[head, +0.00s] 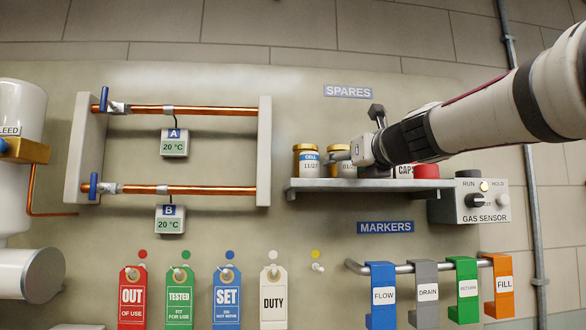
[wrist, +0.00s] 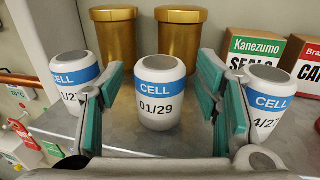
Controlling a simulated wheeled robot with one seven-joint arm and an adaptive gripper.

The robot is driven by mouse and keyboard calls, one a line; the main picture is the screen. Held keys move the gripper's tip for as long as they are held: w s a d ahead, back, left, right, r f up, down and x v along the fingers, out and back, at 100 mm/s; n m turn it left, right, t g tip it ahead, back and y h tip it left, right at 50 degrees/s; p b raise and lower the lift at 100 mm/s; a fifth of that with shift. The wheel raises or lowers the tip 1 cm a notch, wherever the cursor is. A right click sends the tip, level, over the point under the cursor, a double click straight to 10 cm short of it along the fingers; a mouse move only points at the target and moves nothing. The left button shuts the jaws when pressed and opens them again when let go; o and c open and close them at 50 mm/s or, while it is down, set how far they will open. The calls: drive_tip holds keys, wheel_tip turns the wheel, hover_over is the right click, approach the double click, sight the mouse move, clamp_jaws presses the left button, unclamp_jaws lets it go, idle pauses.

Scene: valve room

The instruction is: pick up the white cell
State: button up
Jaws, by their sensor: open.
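Three white cells with blue CELL bands stand upright in a row on the shelf in the wrist view. The middle white cell (wrist: 160,92), marked 01/29, stands between the jaws of my gripper (wrist: 161,78), which is open with a gap on both sides of it. The left white cell (wrist: 68,76) and the right white cell (wrist: 268,98) stand outside the jaws, partly covered by the fingers; their dates are partly hidden. In the head view my gripper (head: 342,155) is at the shelf, hiding part of the row. The left white cell (head: 309,161) shows beside it.
Two gold canisters (wrist: 114,35) (wrist: 182,38) stand behind the cells. A green-striped SEALS box (wrist: 253,46) and a red-striped box (wrist: 297,64) stand at back right. The grey shelf (head: 330,185) is under the SPARES sign; a gas sensor box (head: 482,203) is right of it.

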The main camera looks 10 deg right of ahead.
drive_tip(key=c, duration=1.3)
drive_tip(key=shift+r+p, duration=4.05)
drive_tip(key=shift+r, duration=4.95)
